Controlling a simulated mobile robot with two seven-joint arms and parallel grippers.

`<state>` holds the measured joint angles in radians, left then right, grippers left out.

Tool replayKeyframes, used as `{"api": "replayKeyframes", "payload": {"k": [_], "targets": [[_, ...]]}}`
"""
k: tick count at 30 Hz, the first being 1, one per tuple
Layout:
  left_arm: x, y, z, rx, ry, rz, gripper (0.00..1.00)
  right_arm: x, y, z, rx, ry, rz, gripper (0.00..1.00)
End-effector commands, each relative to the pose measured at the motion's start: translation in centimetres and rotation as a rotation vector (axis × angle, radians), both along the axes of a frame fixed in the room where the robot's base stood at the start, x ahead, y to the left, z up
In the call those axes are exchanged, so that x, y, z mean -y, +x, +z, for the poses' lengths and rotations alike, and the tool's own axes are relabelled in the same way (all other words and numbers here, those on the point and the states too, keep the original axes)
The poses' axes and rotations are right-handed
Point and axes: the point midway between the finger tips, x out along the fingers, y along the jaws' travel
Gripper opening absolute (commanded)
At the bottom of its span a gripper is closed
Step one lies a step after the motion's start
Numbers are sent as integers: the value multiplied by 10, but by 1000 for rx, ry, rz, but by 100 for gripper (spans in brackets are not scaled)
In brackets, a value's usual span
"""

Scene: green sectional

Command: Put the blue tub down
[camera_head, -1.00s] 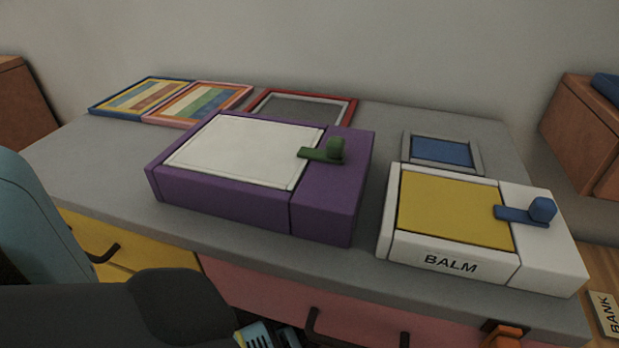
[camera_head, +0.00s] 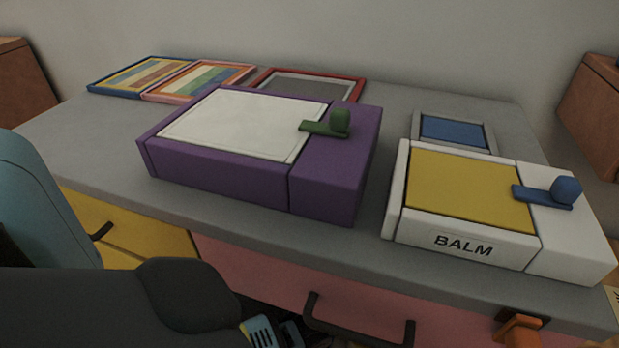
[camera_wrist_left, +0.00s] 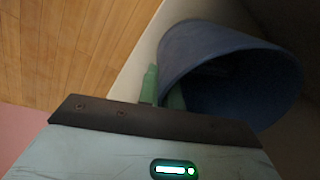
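The blue tub (camera_wrist_left: 220,60) is in the left wrist view, tilted, with its open mouth showing and its inside in shadow. My left gripper (camera_wrist_left: 163,90) is at the tub's near wall; its two green fingers show close together, with the wall seemingly pinched between them. The tub cannot be made out in the head view. There, my dark left arm runs along the bottom left, with a small light-blue striped part at its end. My right gripper is in neither view.
A grey desktop (camera_head: 85,140) bears a purple box (camera_head: 225,180) with a green lever, a white-and-yellow BALM box (camera_head: 470,190) with a blue lever, and several frames at the back. Yellow (camera_head: 140,235) and pink (camera_head: 270,275) drawer fronts lie below. A wooden floor (camera_wrist_left: 60,45) shows in the wrist view.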

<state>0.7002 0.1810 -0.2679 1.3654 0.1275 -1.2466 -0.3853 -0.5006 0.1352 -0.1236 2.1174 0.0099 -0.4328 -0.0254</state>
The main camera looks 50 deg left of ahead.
Motion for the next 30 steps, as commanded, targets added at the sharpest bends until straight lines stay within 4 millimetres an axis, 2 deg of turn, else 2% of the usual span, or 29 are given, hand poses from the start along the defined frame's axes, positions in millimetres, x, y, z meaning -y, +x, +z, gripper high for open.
{"api": "replayKeyframes", "payload": {"k": [1,4,14,17,24,30], "targets": [[0,0,0,0,0,0,14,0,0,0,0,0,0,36],[0,0,0,-1,-1,0,25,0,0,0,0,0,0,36],[0,0,4,0,0,0,25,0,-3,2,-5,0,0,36],[0,0,16,1,0,0,25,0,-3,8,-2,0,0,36],[1,0,57,4,0,0,25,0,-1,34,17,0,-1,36],[2,-1,79,2,-1,1,25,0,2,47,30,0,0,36]]}}
